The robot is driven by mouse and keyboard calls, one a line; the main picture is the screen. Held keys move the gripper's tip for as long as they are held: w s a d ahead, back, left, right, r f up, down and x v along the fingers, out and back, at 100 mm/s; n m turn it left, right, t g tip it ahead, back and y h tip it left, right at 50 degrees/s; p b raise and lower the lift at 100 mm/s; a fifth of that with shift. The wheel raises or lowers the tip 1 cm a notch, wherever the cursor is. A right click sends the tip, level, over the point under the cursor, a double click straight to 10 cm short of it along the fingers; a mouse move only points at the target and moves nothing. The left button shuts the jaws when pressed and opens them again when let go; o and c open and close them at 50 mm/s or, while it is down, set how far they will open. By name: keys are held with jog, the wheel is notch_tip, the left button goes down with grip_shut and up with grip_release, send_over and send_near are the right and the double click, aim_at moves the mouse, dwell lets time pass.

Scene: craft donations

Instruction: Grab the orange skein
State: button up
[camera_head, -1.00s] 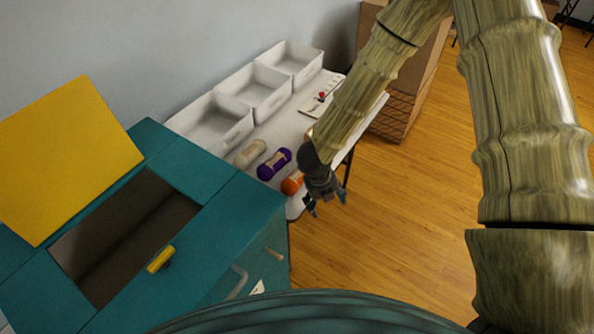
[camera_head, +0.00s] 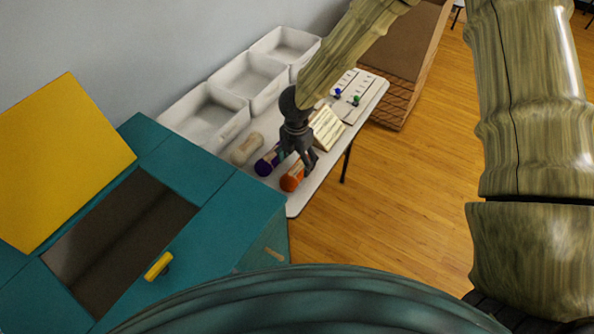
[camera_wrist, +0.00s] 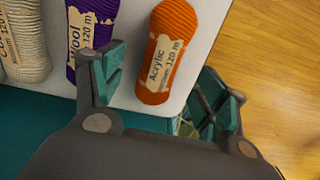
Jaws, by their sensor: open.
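The orange skein (camera_head: 291,180) lies on the white table, at the right end of a row of skeins. In the wrist view the orange skein (camera_wrist: 168,50) has a paper label reading "Acrylic 120 m" and shows between and beyond the two fingers. My gripper (camera_head: 299,163) is over the purple and orange skeins in the head view and partly hides them. In the wrist view my gripper (camera_wrist: 165,95) is open and empty, with its fingers apart. I cannot tell its exact height above the skein.
A purple skein (camera_head: 264,166) and a cream skein (camera_head: 247,148) lie to the left of the orange one. White bins (camera_head: 205,118) line the wall side of the table (camera_head: 300,205). A teal cabinet (camera_head: 225,215) with an open yellow lid (camera_head: 62,160) stands in front.

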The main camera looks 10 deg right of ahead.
aim_at(297, 168)
jog(key=shift+d+f+p, duration=0.15)
jog(key=shift+f+p, duration=0.9)
jog(key=shift+f, duration=1.85)
jog(key=c, duration=1.1)
